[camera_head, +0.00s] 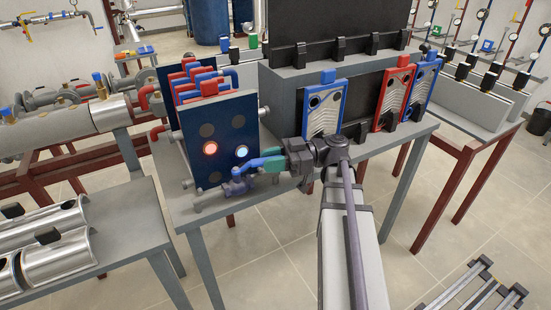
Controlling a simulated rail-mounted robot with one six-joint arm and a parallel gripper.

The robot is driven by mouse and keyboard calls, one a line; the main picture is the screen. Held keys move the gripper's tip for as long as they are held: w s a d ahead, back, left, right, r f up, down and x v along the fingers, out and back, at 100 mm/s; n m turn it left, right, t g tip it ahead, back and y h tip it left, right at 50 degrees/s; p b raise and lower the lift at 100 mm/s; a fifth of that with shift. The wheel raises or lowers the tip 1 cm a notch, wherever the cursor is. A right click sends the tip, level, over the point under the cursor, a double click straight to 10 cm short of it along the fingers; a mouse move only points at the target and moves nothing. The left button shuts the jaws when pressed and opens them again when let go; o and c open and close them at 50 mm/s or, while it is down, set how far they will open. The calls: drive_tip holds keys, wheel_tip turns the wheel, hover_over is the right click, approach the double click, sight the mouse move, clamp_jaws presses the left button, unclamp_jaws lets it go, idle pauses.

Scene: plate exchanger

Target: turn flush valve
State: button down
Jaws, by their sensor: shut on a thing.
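The flush valve (236,187) has a grey-blue body on a short pipe, low in front of a dark blue panel (218,120). Its blue lever handle (249,163) points right, toward my gripper (268,161). My gripper comes in from the right with green fingers, and they are shut on the lever's right end. The fingers cover that end of the lever. The panel's lit red port (210,148) and lit blue-white port (242,151) are just above the valve.
The valve and panel stand on a grey table (190,208). Shiny half-shells (58,248) lie on a bench at left.

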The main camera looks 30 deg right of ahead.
drive_tip(key=c, duration=0.9)
unclamp_jaws()
